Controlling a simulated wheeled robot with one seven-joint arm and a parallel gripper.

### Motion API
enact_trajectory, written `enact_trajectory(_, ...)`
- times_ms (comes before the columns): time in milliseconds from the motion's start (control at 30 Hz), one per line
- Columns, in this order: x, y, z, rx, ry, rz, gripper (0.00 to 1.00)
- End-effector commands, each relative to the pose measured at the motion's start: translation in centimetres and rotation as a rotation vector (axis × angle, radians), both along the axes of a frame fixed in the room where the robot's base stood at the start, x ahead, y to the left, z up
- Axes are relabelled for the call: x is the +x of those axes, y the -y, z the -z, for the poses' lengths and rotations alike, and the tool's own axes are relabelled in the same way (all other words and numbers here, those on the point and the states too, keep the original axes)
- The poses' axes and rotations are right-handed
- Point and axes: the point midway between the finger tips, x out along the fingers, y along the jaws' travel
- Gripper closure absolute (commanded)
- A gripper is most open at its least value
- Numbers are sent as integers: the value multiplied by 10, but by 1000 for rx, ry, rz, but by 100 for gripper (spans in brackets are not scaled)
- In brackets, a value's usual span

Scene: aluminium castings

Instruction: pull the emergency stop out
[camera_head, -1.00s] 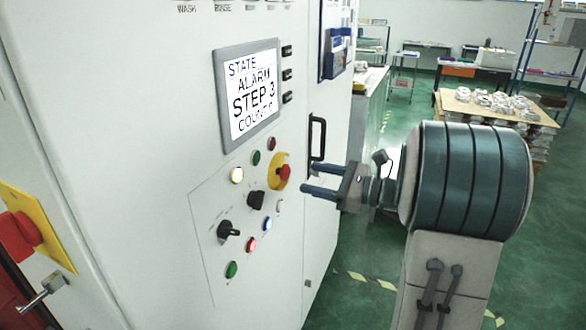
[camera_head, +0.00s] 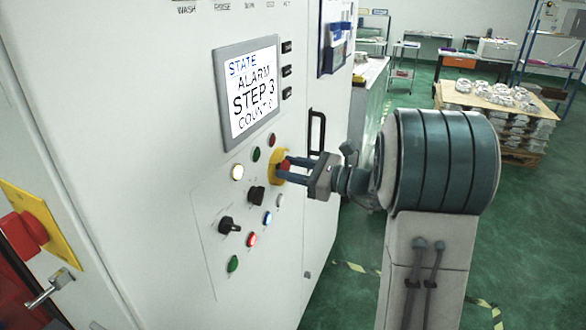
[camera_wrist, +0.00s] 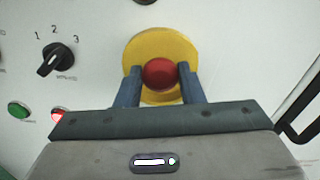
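The emergency stop is a red mushroom button (camera_wrist: 159,73) on a round yellow plate (camera_wrist: 160,43), mounted on the white cabinet's control panel. In the head view the red button (camera_head: 283,167) is partly hidden by my fingers. My gripper (camera_wrist: 159,84) is at the button, with one blue finger on each side of it. In the wrist view the fingers are apart, and small gaps seem to remain between them and the red head. I cannot tell whether they touch it. The cabinet screen (camera_head: 250,92) reads STATE, ALARM, STEP 3.
Selector knobs (camera_head: 229,225) and several coloured buttons sit close around the stop. A black door handle (camera_head: 316,133) is just right of the panel. Another red switch on a yellow plate (camera_head: 52,228) is at far left. A pallet of castings (camera_head: 480,98) stands back right.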

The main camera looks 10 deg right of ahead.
Motion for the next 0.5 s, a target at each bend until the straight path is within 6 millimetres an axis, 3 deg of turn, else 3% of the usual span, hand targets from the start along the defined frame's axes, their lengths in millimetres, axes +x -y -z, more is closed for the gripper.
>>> enact_trajectory(467, -9, 13, 1, -1, -2, 1, 100)
enact_trajectory(500, -9, 13, 1, 0, -3, 1, 60)
